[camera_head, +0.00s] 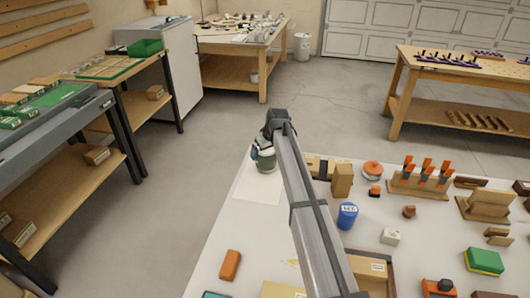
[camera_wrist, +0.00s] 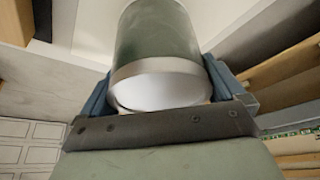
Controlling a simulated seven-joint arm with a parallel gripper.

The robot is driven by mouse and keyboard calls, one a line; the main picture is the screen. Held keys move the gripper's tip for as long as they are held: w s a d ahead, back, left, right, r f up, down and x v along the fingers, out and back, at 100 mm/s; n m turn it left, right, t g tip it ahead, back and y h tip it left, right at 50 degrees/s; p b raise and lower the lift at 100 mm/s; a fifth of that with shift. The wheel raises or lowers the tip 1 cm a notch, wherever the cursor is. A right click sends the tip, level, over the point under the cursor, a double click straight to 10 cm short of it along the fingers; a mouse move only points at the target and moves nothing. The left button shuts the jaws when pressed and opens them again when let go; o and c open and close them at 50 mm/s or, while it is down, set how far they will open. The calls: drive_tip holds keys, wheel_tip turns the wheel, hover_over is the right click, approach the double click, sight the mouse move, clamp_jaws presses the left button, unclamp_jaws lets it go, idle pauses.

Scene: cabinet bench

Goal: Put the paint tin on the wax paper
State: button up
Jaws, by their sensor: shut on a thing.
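The paint tin (camera_head: 263,159) is dark green with pale bands and a pale rim. In the head view it is at the table's far left corner, in front of the far part of the wax paper (camera_head: 256,190). I cannot tell whether its base touches the paper. My gripper (camera_wrist: 160,92) is shut on the tin, with a blue finger at each side. The wrist view shows the tin's green side and silver rim (camera_wrist: 157,68) close up. My arm hides part of the tin and the paper's right side.
Right of the arm stand a blue labelled tin (camera_head: 347,215), a wooden block (camera_head: 342,180), an orange-topped round item (camera_head: 372,169) and a rack of orange-handled tools (camera_head: 424,178). An orange block (camera_head: 230,265) lies nearer on the left. The table between it and the paper is clear.

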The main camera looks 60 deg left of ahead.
drive_tip(key=shift+f, duration=0.2)
drive_tip(key=shift+f, duration=0.1)
drive_tip(key=o, duration=1.1)
drive_tip(key=v, duration=1.2)
